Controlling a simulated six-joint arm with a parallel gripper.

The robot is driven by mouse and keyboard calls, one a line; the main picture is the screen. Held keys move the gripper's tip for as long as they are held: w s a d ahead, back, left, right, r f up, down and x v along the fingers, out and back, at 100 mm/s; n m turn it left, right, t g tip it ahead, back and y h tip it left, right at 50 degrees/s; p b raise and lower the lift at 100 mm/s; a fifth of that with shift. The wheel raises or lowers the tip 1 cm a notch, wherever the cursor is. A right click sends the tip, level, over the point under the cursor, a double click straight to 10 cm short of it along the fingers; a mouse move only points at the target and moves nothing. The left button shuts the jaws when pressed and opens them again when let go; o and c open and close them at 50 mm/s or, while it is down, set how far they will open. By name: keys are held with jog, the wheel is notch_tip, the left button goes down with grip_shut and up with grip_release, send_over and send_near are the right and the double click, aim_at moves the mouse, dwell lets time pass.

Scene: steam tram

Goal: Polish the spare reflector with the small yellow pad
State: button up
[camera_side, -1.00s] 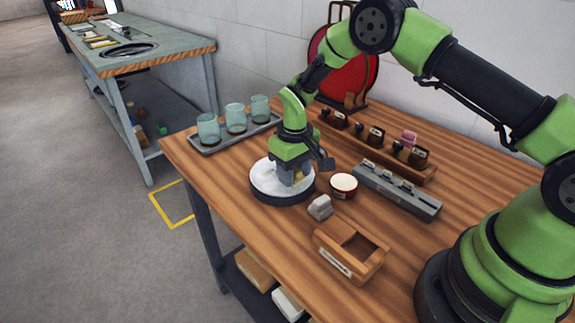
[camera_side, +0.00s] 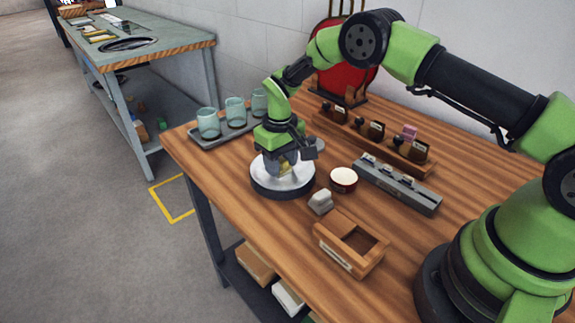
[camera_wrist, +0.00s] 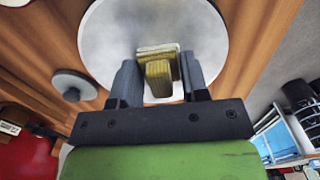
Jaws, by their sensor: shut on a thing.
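The spare reflector (camera_side: 262,182) is a pale, shiny disc in a dark round holder near the table's left front. Its cloudy face fills the top of the wrist view (camera_wrist: 110,40). My gripper (camera_side: 284,166) points down over the disc. In the wrist view my gripper (camera_wrist: 158,76) is shut on the small yellow pad (camera_wrist: 158,68), which sits between the two fingers. The pad shows as a bit of yellow in the side view (camera_side: 286,168), low at the disc's face. It looks in contact, but the exact touch is hidden.
Close by are a round tin (camera_side: 344,178), a grey block (camera_side: 320,200), an open wooden box (camera_side: 348,250) and a slotted grey rack (camera_side: 396,186). Behind are a grey knobbed disc (camera_wrist: 73,84), a tray (camera_side: 205,141) of glass jars and a wooden rack (camera_side: 400,158).

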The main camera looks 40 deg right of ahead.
aim_at(293, 181)
jog(key=shift+f, duration=0.1)
jog(key=shift+s, duration=1.95)
jog(key=shift+r, duration=3.1)
jog(key=shift+r, duration=0.1)
jog(key=shift+r, duration=1.4)
